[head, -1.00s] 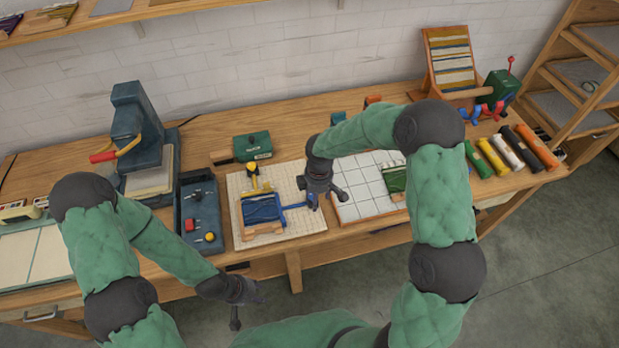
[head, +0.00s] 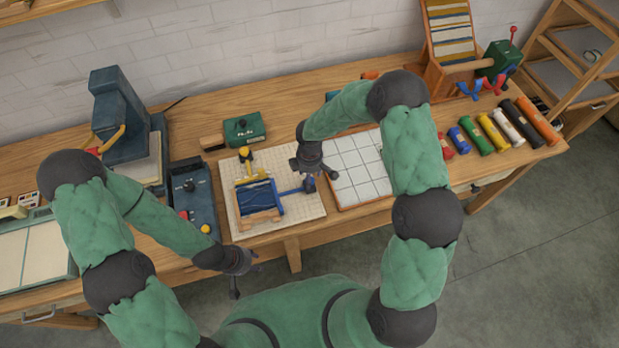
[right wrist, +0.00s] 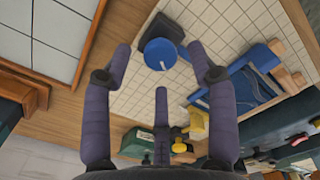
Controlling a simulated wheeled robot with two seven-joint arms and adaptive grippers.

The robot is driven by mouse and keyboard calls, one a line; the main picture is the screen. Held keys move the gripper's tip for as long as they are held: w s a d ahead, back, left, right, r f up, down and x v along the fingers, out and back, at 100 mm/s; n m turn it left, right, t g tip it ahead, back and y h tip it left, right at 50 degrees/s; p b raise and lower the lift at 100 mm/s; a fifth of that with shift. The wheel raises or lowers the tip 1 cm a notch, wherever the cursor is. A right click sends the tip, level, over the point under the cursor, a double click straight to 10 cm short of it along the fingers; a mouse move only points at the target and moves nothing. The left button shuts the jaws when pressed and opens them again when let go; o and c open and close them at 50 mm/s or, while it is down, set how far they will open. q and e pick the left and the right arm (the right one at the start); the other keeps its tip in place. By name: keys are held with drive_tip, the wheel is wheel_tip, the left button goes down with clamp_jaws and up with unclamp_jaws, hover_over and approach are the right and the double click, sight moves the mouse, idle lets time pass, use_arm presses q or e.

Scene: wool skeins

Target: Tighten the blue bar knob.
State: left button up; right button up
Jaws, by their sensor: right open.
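The blue bar knob (right wrist: 160,54) is a round blue disc with a pale mark on its face, on a dark block in the right wrist view. My right gripper (right wrist: 159,62) is open, its three purple-grey fingers spread around the knob's position with gaps between. It does not visibly touch the knob. In the head view, the blue bar (head: 288,191) runs right from a small blue frame (head: 260,198) toward my right gripper (head: 314,175), which partly hides the knob end. My left gripper (head: 245,275) has its fingers spread, appears empty, and hangs in front of the table edge.
The frame stands on a pale gridded board (head: 235,222) with a yellow fixture (head: 250,172). A dark tray (head: 205,200) is left, a green box (head: 244,129) behind, a white tiled board (head: 355,160) right. Several coloured rolls (head: 494,132) lie far right.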

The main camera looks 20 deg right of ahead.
drive_tip(key=shift+f, duration=1.05)
drive_tip(key=c, duration=1.1)
drive_tip(key=shift+c, duration=0.2)
